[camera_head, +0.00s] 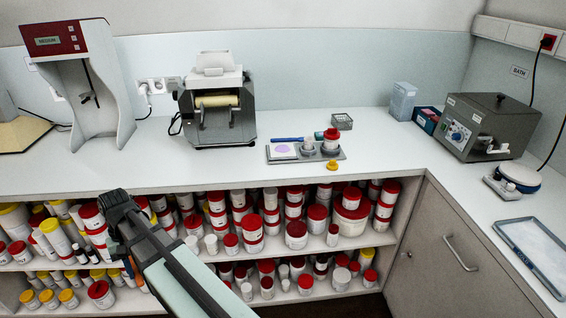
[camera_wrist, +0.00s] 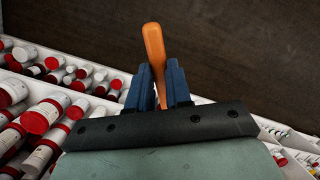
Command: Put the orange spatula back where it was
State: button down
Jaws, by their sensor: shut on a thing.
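The orange spatula (camera_wrist: 152,45) is held between the two blue fingers of my gripper (camera_wrist: 160,82) in the wrist view. Its smooth orange end sticks out past the fingertips; the rest of it is hidden behind the fingers and the gripper body. In the head view my arm reaches in from the bottom, in front of the left part of the shelves. There only a small bit of orange shows beside the arm, and the fingers are mostly hidden.
Open shelves below the counter hold many red- and yellow-lidded jars (camera_head: 296,236). On the counter (camera_head: 210,165) stand a grey tray (camera_head: 341,155) with jars, a white pad (camera_head: 282,151) and a blue tool (camera_head: 287,139); a yellow cap (camera_head: 332,165), a roller mill (camera_head: 215,115) and a bath (camera_head: 487,125).

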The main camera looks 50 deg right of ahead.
jog(key=r, duration=0.1)
jog(key=w+r+m, duration=0.1)
jog(key=r, duration=0.1)
jog(key=r+m, duration=0.1)
jog(key=shift+w+d+r+t, duration=0.25)
jog(key=shift+d+t, duration=0.05)
jog(key=shift+d, duration=0.1)
jog(key=w+d+r+m, duration=0.1)
jog(key=d+r+m, duration=0.1)
jog(key=d+r, duration=0.15)
notch_tip(320, 180, up, 11)
jog(key=m+t+h, duration=0.2)
jog(key=m, duration=1.8)
send_over(285, 171)
jog(key=shift+w+d+f, duration=0.1)
jog(key=shift+f, duration=4.95)
jog(key=shift+f, duration=0.1)
